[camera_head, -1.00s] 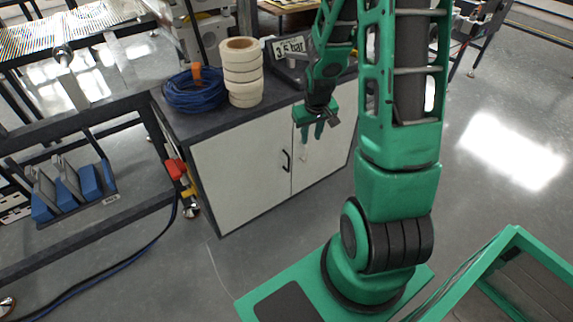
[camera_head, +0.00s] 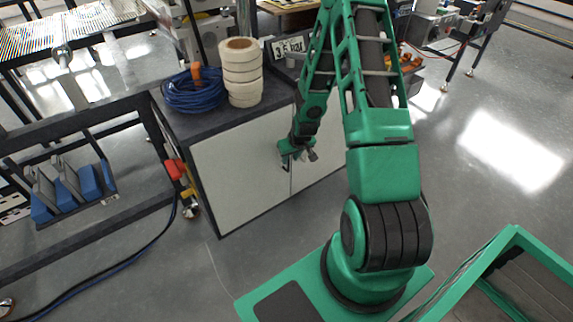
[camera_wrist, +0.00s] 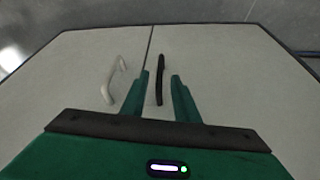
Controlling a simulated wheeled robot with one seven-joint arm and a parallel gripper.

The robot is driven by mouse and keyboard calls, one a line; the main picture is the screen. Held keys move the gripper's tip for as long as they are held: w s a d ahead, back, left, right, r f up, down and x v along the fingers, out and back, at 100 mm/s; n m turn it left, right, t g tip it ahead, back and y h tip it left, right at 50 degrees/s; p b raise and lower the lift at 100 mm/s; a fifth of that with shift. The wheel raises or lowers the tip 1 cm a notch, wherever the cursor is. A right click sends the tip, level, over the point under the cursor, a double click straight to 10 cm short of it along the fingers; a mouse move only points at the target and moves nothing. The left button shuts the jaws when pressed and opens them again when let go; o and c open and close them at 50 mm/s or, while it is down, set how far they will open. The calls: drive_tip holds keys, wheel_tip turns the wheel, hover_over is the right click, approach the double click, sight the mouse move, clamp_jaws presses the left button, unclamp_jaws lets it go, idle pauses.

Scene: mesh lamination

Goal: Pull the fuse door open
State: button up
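A low cabinet has two pale doors. The left door (camera_head: 235,165) carries a black handle (camera_head: 285,162) near the seam; the right door (camera_head: 315,172) is beside it. Both doors look closed. No label shows which is the fuse door. My gripper (camera_head: 287,154) is at the black handle and partly covers it. In the wrist view my gripper (camera_wrist: 160,75) is open, with the black handle (camera_wrist: 160,80) between its fingers and a gap on each side. A grey handle (camera_wrist: 117,82) is on the other door, left of the seam there.
A dark rack (camera_head: 75,125) with a red part (camera_head: 175,168) stands left of the cabinet. The floor before the doors (camera_head: 200,265) is clear.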

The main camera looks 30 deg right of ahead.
sight(288, 170)
drive_tip(key=shift+x, duration=2.9)
drive_tip(key=shift+c, duration=0.4)
